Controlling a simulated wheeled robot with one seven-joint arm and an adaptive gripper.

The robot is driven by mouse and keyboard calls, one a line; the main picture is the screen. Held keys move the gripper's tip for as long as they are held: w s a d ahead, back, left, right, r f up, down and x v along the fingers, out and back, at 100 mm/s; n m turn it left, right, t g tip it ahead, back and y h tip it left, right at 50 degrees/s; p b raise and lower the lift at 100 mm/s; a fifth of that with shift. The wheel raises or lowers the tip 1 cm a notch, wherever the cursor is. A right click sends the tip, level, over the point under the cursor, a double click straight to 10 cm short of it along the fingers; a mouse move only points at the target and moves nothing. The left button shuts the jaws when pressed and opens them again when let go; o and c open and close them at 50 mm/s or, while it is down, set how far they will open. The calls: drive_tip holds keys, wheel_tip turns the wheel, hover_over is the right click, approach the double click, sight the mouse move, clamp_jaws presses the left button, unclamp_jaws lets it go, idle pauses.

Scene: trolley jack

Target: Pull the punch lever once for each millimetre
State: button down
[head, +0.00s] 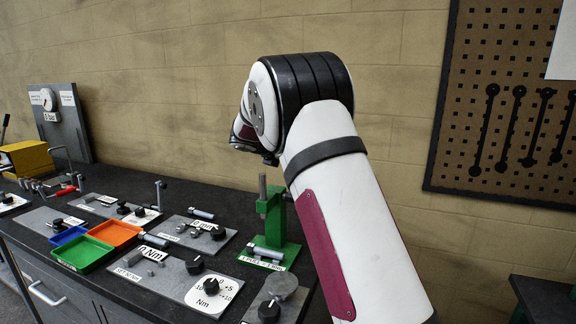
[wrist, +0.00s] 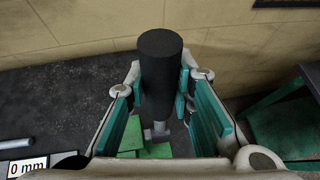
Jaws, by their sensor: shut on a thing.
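The green punch press (head: 272,222) stands on the dark bench in the head view, partly behind my arm. A label at its foot (head: 262,263) seems to read "1 PULL = 1 MM". In the wrist view a thick black cylindrical grip (wrist: 161,60), apparently the punch lever's handle, stands between the teal-padded fingers of my gripper (wrist: 161,88). The gripper is shut on it. Green parts of the press (wrist: 150,150) show below the grip. The gripper and lever are hidden in the head view by my arm. A "0 mm" card (wrist: 27,167) is at lower left of the wrist view.
Plates with black knobs (head: 194,264) and steel pins lie left of the press. Blue, orange and green trays (head: 85,252) sit further left. A dial gauge (head: 47,99) stands at the back left. A pegboard with wrenches (head: 500,120) hangs on the right wall.

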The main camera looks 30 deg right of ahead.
drive_tip(key=shift+w+d+f+g+y+b, duration=0.15)
drive_tip(key=shift+w+d+g+y+b, duration=0.25)
drive_tip(key=shift+w+d+y, duration=0.2)
drive_tip(key=c, duration=1.4)
unclamp_jaws()
drive_tip(key=shift+d, duration=0.1)
drive_tip(key=shift+o, duration=0.2)
drive_tip(key=v, duration=1.2)
